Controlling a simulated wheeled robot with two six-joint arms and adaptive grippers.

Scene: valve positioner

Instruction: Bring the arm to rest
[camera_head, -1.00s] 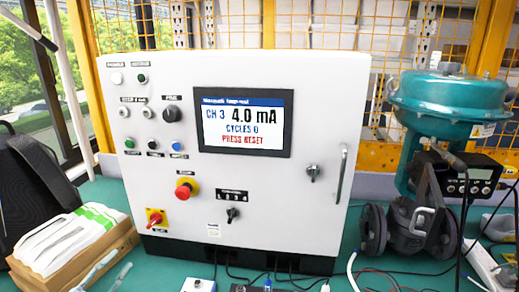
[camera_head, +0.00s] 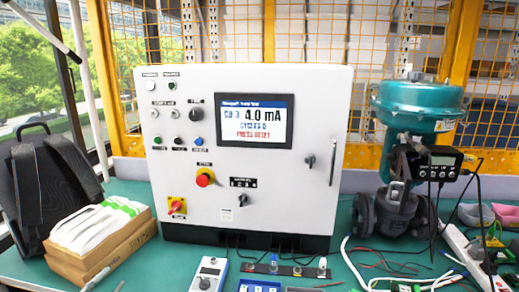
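Neither of my grippers shows in the head view. The grey-white control cabinet (camera_head: 245,215) stands upright on the green bench. Its screen (camera_head: 255,121) reads CH 3 and 4.0 mA, with blurred smaller lines below. A small black selector (camera_head: 243,200) and a door latch (camera_head: 310,161) are to the right. The teal valve actuator (camera_head: 418,105) with its black positioner (camera_head: 440,162) stands right of the cabinet.
A cardboard box (camera_head: 105,255) of white packets and a black backpack (camera_head: 45,185) are at the left. A small meter (camera_head: 209,274), a terminal strip (camera_head: 285,268) and loose cables lie in front. A white power strip (camera_head: 460,247) is at the right. Yellow mesh fencing stands behind.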

